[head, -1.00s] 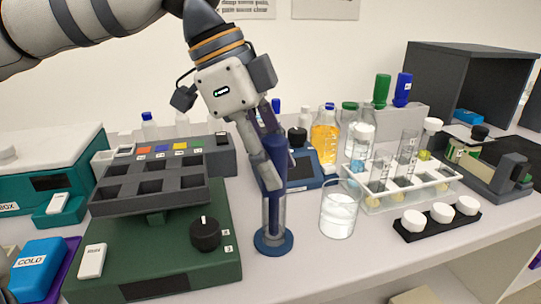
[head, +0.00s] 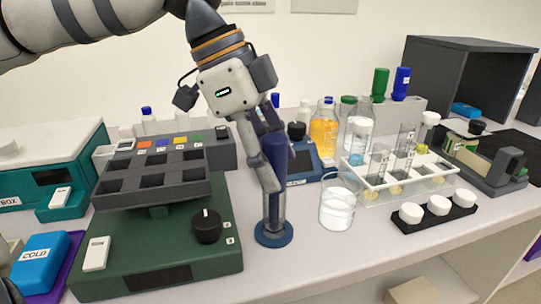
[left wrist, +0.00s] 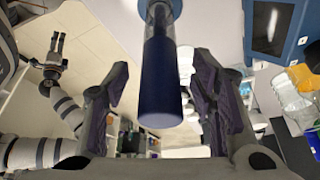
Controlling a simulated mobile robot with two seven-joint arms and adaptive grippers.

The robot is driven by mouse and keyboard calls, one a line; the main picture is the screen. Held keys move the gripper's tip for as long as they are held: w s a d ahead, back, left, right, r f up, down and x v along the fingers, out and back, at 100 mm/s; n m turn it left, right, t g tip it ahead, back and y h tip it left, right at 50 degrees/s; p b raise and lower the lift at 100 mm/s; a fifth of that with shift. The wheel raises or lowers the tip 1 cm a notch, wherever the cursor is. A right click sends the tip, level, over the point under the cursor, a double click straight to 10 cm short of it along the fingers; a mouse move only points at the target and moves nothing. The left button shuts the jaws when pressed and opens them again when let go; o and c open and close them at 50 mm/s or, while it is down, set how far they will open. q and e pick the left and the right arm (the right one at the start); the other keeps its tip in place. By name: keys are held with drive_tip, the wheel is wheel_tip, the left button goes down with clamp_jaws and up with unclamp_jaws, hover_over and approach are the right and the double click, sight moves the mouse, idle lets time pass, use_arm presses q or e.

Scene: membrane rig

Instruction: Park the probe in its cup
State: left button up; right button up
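The probe, a dark blue cylinder (head: 274,183), stands upright with its lower part inside a clear tube-shaped cup on a round blue base (head: 274,234). My left gripper (head: 279,166) is around the probe's upper part from above. In the left wrist view the probe (left wrist: 165,85) lies between the two fingers (left wrist: 160,68), with a visible gap on each side. The gripper is open and not holding it. The cup's blue ring (left wrist: 163,6) shows beyond the probe.
A green rocker with a grey tray (head: 155,235) stands close left of the cup. A glass beaker (head: 338,207) stands close right. Farther right are a white tube rack (head: 400,182) and a black strip with white caps (head: 437,214). Bottles stand behind. The bench front is clear.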

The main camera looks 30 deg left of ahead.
use_arm(q)
drive_tip(key=v, duration=1.2)
